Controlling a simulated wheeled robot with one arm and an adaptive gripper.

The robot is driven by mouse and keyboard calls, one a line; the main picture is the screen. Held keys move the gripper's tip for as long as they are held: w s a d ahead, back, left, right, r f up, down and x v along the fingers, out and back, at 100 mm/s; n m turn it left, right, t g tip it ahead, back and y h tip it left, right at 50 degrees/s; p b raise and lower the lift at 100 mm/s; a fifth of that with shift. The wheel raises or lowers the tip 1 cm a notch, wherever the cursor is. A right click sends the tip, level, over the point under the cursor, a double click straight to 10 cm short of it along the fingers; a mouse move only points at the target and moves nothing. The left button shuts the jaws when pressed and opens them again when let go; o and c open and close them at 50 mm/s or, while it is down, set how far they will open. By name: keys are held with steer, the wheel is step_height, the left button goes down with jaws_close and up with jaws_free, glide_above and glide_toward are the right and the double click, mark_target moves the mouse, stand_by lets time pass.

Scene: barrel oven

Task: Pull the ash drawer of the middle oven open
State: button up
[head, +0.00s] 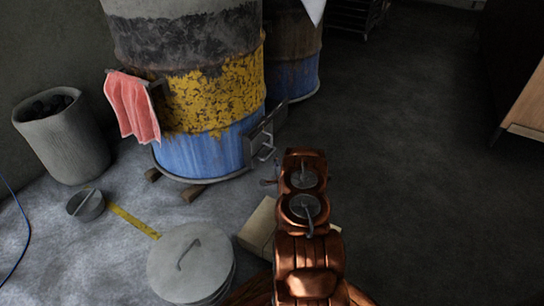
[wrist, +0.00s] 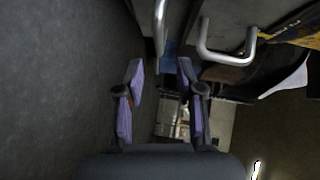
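The near barrel oven (head: 208,90) is painted black, yellow and blue and stands on wooden blocks. A grey metal panel with a bar handle (head: 265,153) sits low on its right side; it looks like the ash drawer front, seen nearly edge-on. In the wrist view, a metal bar handle (wrist: 160,28) lies just ahead of my gripper (wrist: 161,72), roughly in line with the gap between the fingers. A second U-shaped handle (wrist: 228,56) is to the right. My gripper is open and empty. In the head view my copper arm mostly hides it.
Another barrel (head: 298,50) stands behind. A red cloth (head: 132,107) hangs on the near oven. A grey bin (head: 62,135), a small pot (head: 86,205) and a round lidded container (head: 190,262) stand at left. The dark floor (head: 430,150) at right is clear.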

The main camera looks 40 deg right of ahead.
mark_target(272, 153)
steer(key=b+x, duration=0.3)
steer(key=x, duration=0.4)
steer(key=shift+w+d+f+b, duration=0.1)
steer(key=shift+w+f+b, duration=0.05)
steer(key=shift+w+b, duration=0.15)
jaws_close()
stand_by(0.7)
